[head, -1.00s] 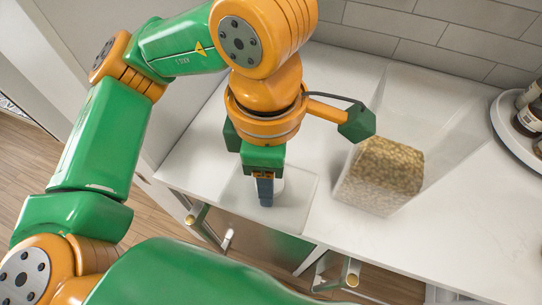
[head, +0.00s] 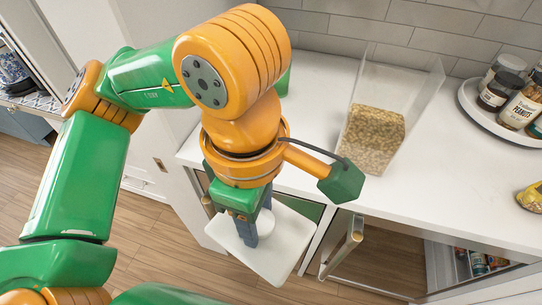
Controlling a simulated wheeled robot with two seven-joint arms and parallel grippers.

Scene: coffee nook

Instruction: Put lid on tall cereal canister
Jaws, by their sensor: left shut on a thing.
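The tall cereal canister (head: 385,110) stands upright and open on the white counter, clear-walled, with tan cereal (head: 371,139) filling its lower part. The lid (head: 278,259) is a flat white square plate with a round white knob (head: 267,222). My left gripper (head: 250,236) points down and is shut on the lid by its knob, which the fingers partly hide. It holds the lid in the air at the counter's front edge, left of and nearer than the canister, apart from it. My right gripper is not in view.
A round white tray (head: 470,106) with several jars (head: 521,103) stands right of the canister. A yellow packet (head: 531,197) lies on the counter (head: 440,195) at the right edge. Below are an open cabinet door (head: 345,250) and a drawer. A tiled wall (head: 430,40) stands behind.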

